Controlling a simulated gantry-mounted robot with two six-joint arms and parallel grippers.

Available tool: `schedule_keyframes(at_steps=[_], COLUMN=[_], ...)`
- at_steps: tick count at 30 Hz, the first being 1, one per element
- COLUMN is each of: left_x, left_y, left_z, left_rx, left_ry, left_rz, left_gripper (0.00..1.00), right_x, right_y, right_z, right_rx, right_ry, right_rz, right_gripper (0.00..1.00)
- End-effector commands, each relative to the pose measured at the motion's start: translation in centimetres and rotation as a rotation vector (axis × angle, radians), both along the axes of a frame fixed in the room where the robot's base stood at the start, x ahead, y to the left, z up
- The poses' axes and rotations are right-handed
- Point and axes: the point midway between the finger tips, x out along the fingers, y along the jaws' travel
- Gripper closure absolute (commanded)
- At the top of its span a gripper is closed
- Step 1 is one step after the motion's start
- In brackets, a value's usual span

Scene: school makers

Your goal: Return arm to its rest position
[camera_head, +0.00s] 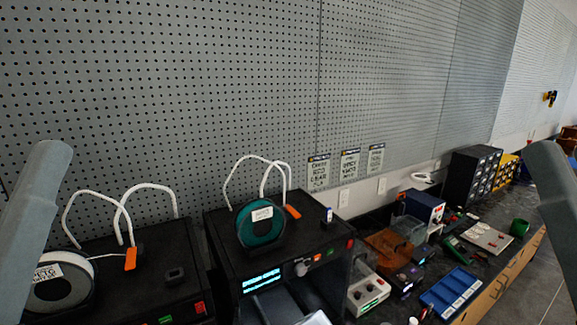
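Grey links of my two arms show at the left and right edges of the head view. The left link slants up from the lower left corner, in front of the left printer and its white spool. The right link slants down at the right edge, in front of the far end of the bench. Neither gripper shows in this view, so I cannot see whether either one is open or holds anything.
Two black 3D printers stand below a pegboard (180,70); the middle one (290,262) carries a teal spool (261,226), the left one a white spool (62,284). A blue tray (450,292), an orange box (388,247) and a black drawer cabinet (472,174) crowd the bench to the right.

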Motion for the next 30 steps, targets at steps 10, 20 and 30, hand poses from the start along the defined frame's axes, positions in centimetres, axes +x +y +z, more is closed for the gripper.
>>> schedule_keyframes(at_steps=[10, 20, 30], left_x=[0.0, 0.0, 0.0], left_y=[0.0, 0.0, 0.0], left_z=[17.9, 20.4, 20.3], left_rx=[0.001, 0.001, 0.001], left_ry=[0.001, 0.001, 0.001], left_rz=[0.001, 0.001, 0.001], left_gripper=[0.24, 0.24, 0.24], right_x=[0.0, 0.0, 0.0], right_y=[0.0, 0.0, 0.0], right_z=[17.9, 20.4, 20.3], right_rx=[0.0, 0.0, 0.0], right_ry=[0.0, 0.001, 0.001], right_rz=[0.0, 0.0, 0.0], right_gripper=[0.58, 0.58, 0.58])
